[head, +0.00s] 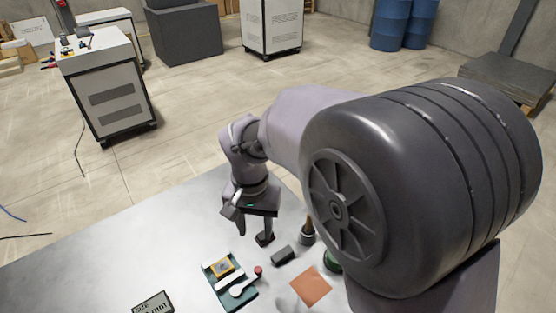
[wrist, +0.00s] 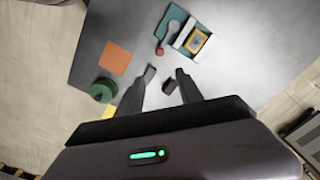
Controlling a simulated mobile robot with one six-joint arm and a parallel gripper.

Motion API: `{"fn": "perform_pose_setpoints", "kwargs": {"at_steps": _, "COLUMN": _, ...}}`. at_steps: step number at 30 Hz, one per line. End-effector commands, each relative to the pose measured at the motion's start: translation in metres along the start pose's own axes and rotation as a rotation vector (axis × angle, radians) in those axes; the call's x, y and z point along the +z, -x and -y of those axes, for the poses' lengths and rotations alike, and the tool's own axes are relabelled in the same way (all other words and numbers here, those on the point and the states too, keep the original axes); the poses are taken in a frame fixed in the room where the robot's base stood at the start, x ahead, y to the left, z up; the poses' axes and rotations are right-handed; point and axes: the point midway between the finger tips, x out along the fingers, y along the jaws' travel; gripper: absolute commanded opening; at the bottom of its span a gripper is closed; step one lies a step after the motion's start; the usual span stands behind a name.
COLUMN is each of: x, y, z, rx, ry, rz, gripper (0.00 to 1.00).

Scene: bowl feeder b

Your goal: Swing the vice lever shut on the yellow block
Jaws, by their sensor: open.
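The vice has a teal base (head: 231,293) and pale jaws, and sits on the grey table. The yellow block (head: 222,266) lies between its jaws; it also shows in the wrist view (wrist: 197,41). The pale lever (head: 241,286) ends in a red knob (head: 258,270) and sticks out on the side facing the dark block. The knob also shows in the wrist view (wrist: 160,51). My gripper (head: 254,234) is open and empty, behind the vice in the head view, apart from the lever. In the wrist view its fingers (wrist: 161,82) point toward the vice.
A dark block (head: 283,255) lies between the vice and a brown-topped object (head: 307,234). An orange square (head: 311,286) and a green round object (head: 332,261) are to the right. A size sign (head: 153,302) is at the left front. The table's left part is clear.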

Motion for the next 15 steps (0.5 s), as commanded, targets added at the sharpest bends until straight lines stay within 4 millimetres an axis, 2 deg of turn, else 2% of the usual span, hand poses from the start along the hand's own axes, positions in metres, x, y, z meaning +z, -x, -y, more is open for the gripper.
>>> {"fn": "perform_pose_setpoints", "kwargs": {"at_steps": 2, "x": 0.000, "y": -0.006, "z": 0.003, "rx": 0.005, "ry": 0.005, "rz": 0.004, "gripper": 0.43}}
{"fn": "perform_pose_setpoints", "kwargs": {"at_steps": 5, "x": 0.001, "y": -0.026, "z": 0.003, "rx": 0.007, "ry": 0.005, "rz": 0.007, "gripper": 0.43}}
{"fn": "perform_pose_setpoints", "kwargs": {"at_steps": 15, "x": 0.001, "y": -0.130, "z": 0.001, "rx": 0.007, "ry": 0.004, "rz": 0.007, "gripper": 0.43}}
